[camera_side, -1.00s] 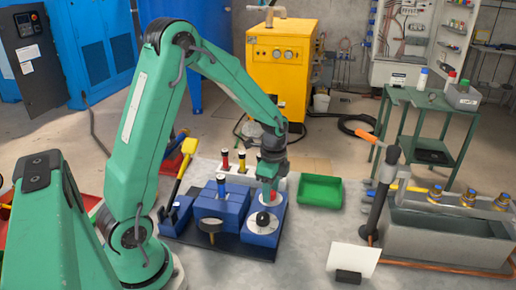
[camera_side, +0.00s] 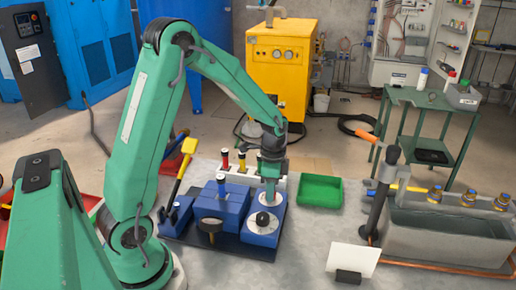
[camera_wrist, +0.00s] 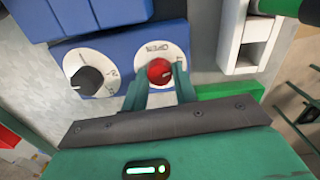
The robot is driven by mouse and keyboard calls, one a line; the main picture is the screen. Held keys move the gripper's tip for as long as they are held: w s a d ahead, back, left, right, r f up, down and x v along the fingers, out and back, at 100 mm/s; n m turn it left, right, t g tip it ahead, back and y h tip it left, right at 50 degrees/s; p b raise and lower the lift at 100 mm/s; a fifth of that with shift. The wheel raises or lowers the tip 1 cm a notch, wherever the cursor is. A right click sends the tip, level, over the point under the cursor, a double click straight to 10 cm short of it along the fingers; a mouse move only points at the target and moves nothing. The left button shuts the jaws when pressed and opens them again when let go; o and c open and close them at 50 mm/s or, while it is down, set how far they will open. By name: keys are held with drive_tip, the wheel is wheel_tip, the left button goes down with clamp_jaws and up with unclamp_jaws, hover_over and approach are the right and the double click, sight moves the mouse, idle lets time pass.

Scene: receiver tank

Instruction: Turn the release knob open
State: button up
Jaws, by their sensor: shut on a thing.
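The red release knob (camera_wrist: 159,71) sits at the centre of a white dial (camera_wrist: 174,51) on a blue block. Lettering that looks like OPEN, upside down, shows on the dial above the knob in the wrist view. My gripper (camera_wrist: 161,78) has one finger on each side of the red knob and is shut on it. In the side view my gripper (camera_side: 269,190) points down onto the rear dial of the blue block (camera_side: 262,235), and hides the red knob. Which way the red knob points is not clear.
A black knob (camera_wrist: 88,79) on a second white dial stands close beside; it also shows in the side view (camera_side: 263,219). A white rack (camera_side: 285,182) with coloured handles stands behind the gripper. A green tray (camera_side: 320,191) lies to the right.

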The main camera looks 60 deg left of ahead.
drive_tip(key=n, duration=0.7)
drive_tip(key=shift+a, duration=0.1)
drive_tip(key=n, duration=0.4)
drive_tip(key=shift+n+t, duration=0.3)
drive_tip(key=shift+n, duration=1.6)
drive_tip(key=o, duration=1)
drive_tip(key=shift+r, duration=0.15)
drive_tip(key=shift+s+r, duration=0.1)
drive_tip(key=shift+r, duration=3.7)
